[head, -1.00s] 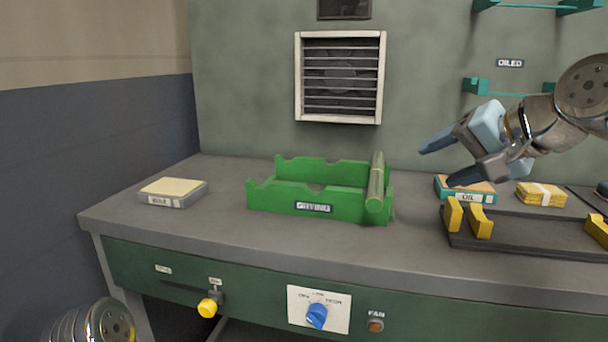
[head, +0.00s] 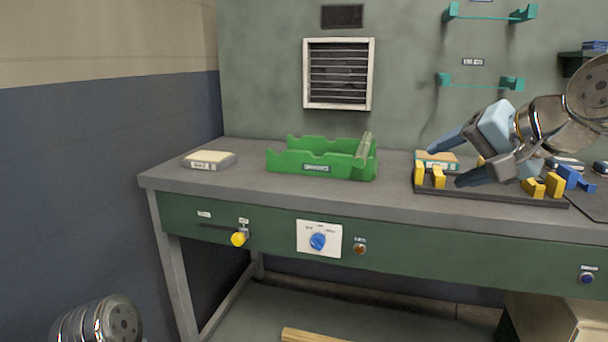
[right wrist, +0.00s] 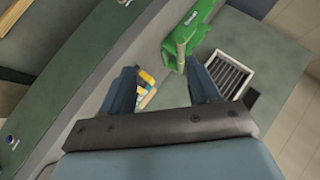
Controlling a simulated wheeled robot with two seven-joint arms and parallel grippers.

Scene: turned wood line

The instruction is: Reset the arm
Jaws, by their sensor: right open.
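My right gripper (head: 462,158) comes in from the right in the head view, in front of the right part of the bench. Its two blue fingers are spread and nothing is between them. In the right wrist view the same open fingers (right wrist: 165,88) show, with the green rack and the bench beyond them. On my left side, only a rounded metal arm link shows at the lower left of the head view; the left gripper itself is out of view.
A green rack (head: 320,170) with a rod (head: 363,150) at its right end stands on the bench (head: 250,190). A pad block (head: 209,160) lies at the left. A dark tray with yellow holders (head: 490,187) lies near the right gripper. Wall brackets (head: 480,83) hang above.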

